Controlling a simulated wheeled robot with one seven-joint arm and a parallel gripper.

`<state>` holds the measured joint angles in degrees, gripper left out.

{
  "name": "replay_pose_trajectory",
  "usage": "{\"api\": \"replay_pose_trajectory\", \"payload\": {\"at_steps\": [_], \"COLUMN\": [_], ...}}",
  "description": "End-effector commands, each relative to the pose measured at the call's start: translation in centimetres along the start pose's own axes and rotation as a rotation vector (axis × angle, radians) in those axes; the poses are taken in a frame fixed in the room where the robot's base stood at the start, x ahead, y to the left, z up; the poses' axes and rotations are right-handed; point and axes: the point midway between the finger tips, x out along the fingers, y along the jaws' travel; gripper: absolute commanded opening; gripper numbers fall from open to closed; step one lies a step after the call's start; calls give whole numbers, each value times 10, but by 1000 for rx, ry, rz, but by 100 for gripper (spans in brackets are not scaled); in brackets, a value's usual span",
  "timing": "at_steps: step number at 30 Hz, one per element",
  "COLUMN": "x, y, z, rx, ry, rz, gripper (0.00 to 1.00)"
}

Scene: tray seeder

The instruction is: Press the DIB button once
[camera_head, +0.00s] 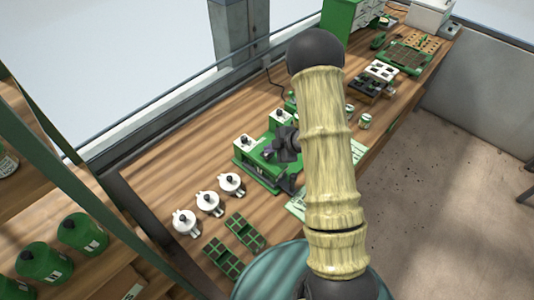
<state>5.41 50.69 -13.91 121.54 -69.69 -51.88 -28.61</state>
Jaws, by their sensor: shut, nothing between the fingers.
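The green machine (252,172), which looks like the seeder, stands on the wooden bench left of my arm. White blocks with black knobs, one of them here (247,146), sit along its back edge. My gripper (271,154) is dark and shut with nothing in it. It is over the machine's top, and I cannot tell whether it touches it. I cannot make out the DIB button or any lettering. My bamboo-patterned arm hides the machine's right side.
Several white lidded pots (208,203) and green cell trays (245,231) stand at the bench's near left. Green canisters (82,233) fill a shelf at left. Black and white trays (381,71) and a green cabinet (345,18) are farther back. The bench's left stretch (165,155) is clear.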

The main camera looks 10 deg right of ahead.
Motion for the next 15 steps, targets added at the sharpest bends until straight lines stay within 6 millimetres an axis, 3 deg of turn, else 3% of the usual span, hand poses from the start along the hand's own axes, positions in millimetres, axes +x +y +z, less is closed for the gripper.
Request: {"api": "replay_pose_trajectory", "payload": {"at_steps": [15], "x": [4], "y": [-3], "z": [3], "rx": [0], "ry": [0], "rz": [0], "gripper": [0]}}
